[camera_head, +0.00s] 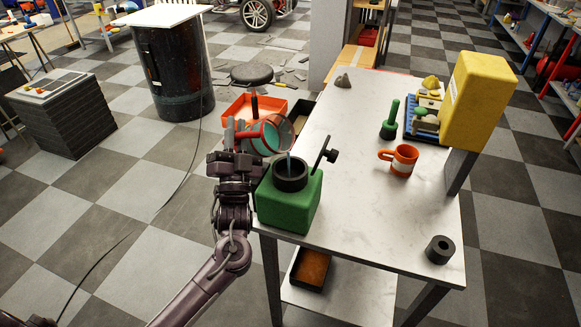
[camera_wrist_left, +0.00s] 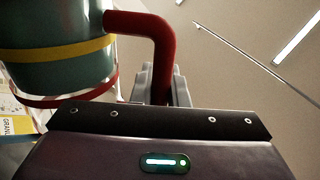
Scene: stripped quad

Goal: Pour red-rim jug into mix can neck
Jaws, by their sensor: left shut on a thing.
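The red-rim jug (camera_head: 270,137) is tilted beside and above the mix can, its mouth turned toward the can. A thin blue stream runs from its lip to the dark neck (camera_head: 290,173) of the green mix can (camera_head: 289,205), which stands upright at the table's left edge. My left gripper (camera_head: 241,137) is shut on the jug's red handle. In the left wrist view, the jug's teal body with a yellow band (camera_wrist_left: 55,50) and its red handle (camera_wrist_left: 150,35) show close up. The level inside the can is hidden. My right gripper is not in view.
A black T-shaped piece (camera_head: 325,153) is just right of the neck. An orange mug (camera_head: 401,159), a green-handled tool (camera_head: 391,120), a black ring (camera_head: 440,250) and a yellow container (camera_head: 478,100) are farther right. The table's middle (camera_head: 345,190) is clear.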

